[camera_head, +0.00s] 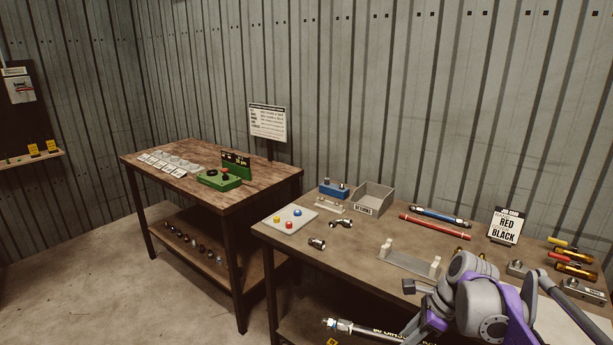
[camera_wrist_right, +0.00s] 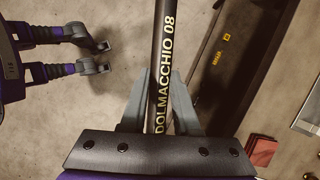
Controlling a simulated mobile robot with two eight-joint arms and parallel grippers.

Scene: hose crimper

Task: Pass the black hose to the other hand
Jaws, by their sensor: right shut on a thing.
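The black hose (camera_wrist_right: 165,45), with yellow lettering along it, runs up through the right wrist view between the fingers of my right gripper (camera_wrist_right: 163,95). The gripper is shut on it. In the head view part of the hose (camera_head: 386,334) shows at the bottom edge, below the front of the right bench, with a silver end fitting at its left end. My left gripper (camera_wrist_right: 97,57) is at the upper left of the right wrist view. Its fingers are apart with nothing between them, and it is clear of the hose. It is not seen in the head view.
The right bench (camera_head: 350,244) holds a grey bin (camera_head: 373,198), a red hose (camera_head: 434,227), a blue hose (camera_head: 440,216), a bracket (camera_head: 408,262) and a sign (camera_head: 506,226). A wooden table (camera_head: 140,160) with a green device (camera_head: 219,179) stands at left. The floor (camera_head: 80,280) at the left front is clear.

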